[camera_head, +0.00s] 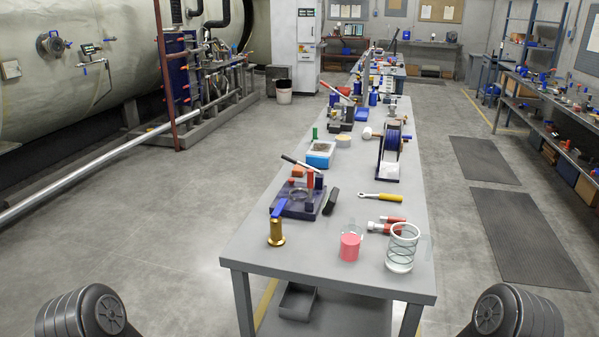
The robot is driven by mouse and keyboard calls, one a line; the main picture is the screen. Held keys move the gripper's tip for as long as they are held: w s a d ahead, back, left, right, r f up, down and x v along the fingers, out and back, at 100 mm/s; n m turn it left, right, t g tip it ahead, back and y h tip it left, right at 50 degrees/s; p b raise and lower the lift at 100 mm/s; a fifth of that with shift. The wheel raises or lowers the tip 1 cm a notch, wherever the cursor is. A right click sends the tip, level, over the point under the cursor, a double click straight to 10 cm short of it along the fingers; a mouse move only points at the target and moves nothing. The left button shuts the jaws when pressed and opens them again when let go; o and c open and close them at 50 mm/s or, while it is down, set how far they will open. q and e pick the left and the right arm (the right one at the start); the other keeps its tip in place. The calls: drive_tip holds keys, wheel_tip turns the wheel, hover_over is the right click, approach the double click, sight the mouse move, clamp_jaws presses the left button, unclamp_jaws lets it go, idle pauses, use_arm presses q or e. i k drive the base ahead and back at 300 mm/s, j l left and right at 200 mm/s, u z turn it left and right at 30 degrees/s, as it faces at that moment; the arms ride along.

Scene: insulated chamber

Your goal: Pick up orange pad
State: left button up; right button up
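A long grey workbench (310,276) stands in front of me. On it, a dark purple press-like fixture (291,212) with a black-handled lever carries small orange parts. One orange block (298,172) sits at its upper left, and an upright orange-red piece (310,181) stands beside it. Either may be the orange pad; I cannot tell at this size. Neither gripper is in view. Only dark rounded parts of my own body show at the bottom left and bottom right corners, well apart from the bench.
Near the fixture are a brass valve with blue handle (277,232), a pink-filled beaker (350,246), a glass jar (402,248), a yellow-handled tool (385,197) and a blue box (320,154). A large tank (70,90) lies left.

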sight(298, 171)
drive_tip(key=u, duration=1.2)
drive_tip(key=i+u, duration=0.55)
drive_tip(key=i, duration=1.35)
drive_tip(key=i+l+z, duration=0.2)
drive_tip(key=i+z, duration=1.1)
drive_tip(key=i+j+z, duration=0.3)
drive_tip(key=i+z, duration=0.15)
drive_tip(key=i+l+z, duration=0.15)
drive_tip(key=i+z, duration=0.15)
drive_tip(key=i, duration=0.55)
drive_tip(key=i+z, duration=0.25)
drive_tip(key=i, duration=0.55)
drive_tip(key=i+j+z, duration=0.3)
drive_tip(key=i, duration=0.55)
drive_tip(key=i+z, duration=0.25)
drive_tip(key=i, duration=0.55)
drive_tip(key=z, duration=1.6)
